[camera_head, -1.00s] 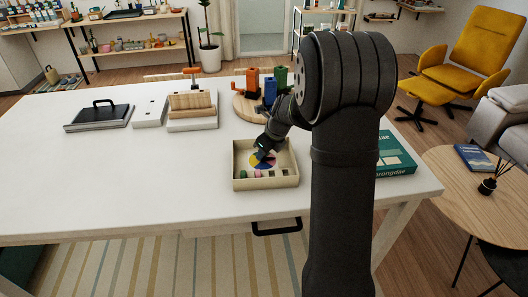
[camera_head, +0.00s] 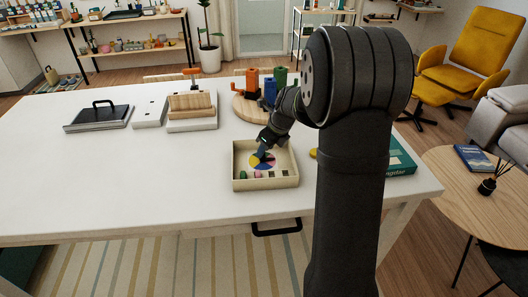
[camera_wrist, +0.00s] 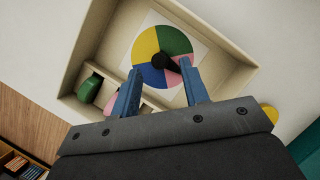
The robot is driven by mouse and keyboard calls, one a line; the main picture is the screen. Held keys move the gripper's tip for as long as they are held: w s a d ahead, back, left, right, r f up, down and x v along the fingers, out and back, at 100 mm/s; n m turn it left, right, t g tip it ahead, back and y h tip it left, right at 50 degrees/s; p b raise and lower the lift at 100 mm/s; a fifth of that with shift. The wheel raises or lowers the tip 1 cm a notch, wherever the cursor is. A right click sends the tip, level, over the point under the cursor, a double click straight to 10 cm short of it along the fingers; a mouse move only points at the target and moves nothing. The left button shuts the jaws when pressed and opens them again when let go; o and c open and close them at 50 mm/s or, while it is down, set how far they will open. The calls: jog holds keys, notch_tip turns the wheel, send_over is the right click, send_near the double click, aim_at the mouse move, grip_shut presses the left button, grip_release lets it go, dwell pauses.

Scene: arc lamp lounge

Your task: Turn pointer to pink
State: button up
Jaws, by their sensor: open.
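A shallow beige tray (camera_head: 237,172) stands on the white table and holds a round dial (camera_head: 255,166) with yellow, green, blue and pink sectors. In the wrist view the dial (camera_wrist: 145,47) lies on a white square. Its black pointer (camera_wrist: 166,63) has a round hub near the middle, and its narrower end points right and slightly down, at the pink sector. My gripper (camera_wrist: 160,68) is open, with blue fingers over the dial's near part, one on each side of the pointer in this view. I cannot tell whether a finger touches it.
Green (camera_wrist: 90,88) and pink pieces lie in small compartments along the tray's near side. A green book (camera_head: 400,160) and a partly hidden yellow object (camera_head: 313,153) are to the right. Coloured blocks stand on a round wooden board (camera_head: 240,107) behind. The table's left front is clear.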

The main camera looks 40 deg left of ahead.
jog(key=v, duration=1.4)
jog(key=shift+d, duration=0.1)
jog(key=x, duration=1.7)
